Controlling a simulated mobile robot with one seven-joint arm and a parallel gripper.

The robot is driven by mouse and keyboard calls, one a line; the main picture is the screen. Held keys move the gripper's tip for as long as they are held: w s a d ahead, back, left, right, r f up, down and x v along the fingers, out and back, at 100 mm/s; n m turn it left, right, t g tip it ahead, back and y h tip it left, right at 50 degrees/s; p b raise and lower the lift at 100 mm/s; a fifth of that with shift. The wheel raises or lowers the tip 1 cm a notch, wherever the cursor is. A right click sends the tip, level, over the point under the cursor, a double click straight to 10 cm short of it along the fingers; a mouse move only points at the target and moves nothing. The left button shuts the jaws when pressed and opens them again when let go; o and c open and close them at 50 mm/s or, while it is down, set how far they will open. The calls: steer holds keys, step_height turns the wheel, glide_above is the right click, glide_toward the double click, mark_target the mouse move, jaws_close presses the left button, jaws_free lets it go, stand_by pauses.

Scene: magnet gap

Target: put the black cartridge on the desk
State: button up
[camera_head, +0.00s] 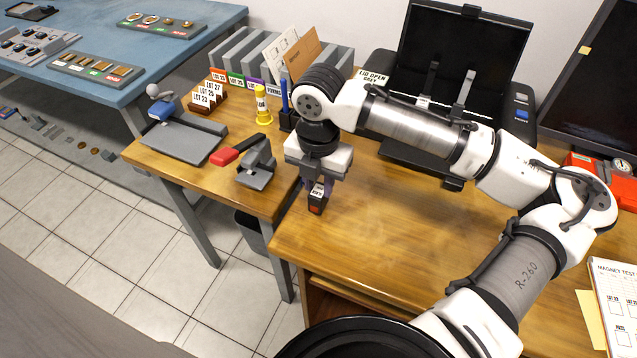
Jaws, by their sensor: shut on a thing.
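The black cartridge (316,204) is a small dark upright piece with a pale label and a red patch near its lower end. My gripper (319,186) points down and is shut on its upper part. The cartridge shows in front of the left edge of the wooden desk (400,240). I cannot tell whether its lower end touches the desk top or hangs just above it. The fingers are mostly hidden under the gripper's white body.
The desk's front middle is clear; papers (615,295) lie right.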

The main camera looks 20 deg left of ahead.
mark_target(319, 191)
steer(key=shift+f, duration=0.4)
steer(key=shift+f, duration=0.15)
steer(key=o, duration=0.8)
step_height(319, 191, up, 12)
steer(key=shift+r, duration=0.2)
